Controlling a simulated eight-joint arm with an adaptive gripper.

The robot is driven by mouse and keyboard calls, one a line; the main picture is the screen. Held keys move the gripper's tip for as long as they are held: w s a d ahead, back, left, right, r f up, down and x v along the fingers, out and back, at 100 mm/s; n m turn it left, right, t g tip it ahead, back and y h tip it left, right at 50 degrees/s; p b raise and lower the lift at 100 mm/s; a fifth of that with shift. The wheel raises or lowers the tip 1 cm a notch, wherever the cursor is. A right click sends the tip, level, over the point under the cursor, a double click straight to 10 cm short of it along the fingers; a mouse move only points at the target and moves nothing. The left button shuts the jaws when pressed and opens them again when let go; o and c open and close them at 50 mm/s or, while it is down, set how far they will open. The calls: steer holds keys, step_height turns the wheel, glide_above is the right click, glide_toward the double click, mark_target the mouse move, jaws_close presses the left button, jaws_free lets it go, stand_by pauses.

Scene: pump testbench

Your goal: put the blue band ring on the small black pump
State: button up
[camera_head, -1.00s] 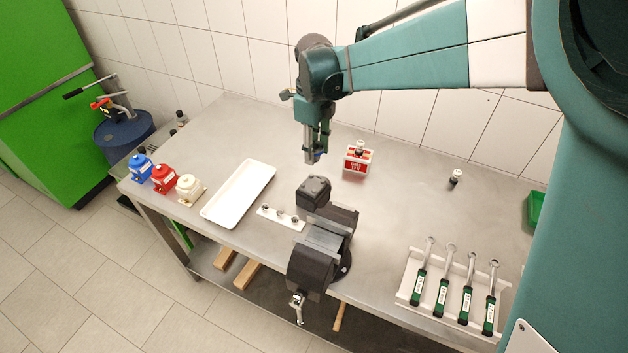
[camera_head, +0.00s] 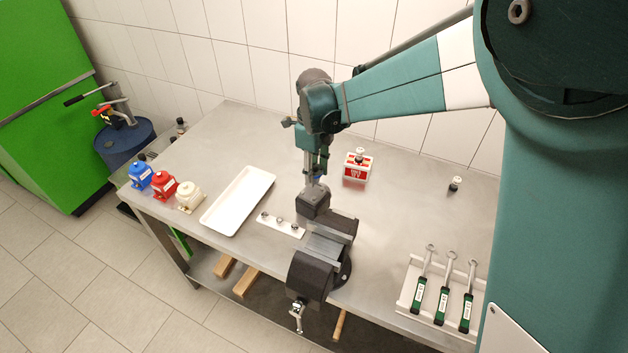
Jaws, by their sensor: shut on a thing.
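The fingers hide the rest of the ring. I cannot tell whether the ring touches the pump.
A white strip with small metal parts (camera_head: 281,226) and a white tray (camera_head: 239,201) lie left of the vise. Blue (camera_head: 139,175), red (camera_head: 163,187) and cream (camera_head: 190,197) pumps stand further left. A red-white box (camera_head: 357,168) is behind. Green-handled wrenches (camera_head: 442,300) lie right.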

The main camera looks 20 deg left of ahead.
mark_target(314, 189)
steer(key=shift+f, duration=1.8)
steer(key=shift+f, duration=0.15)
steer(key=o, duration=0.9)
steer(key=shift+o, duration=0.2)
step_height(314, 189, up, 12)
steer(key=shift+d+r, duration=0.1)
steer(key=shift+r, duration=0.1)
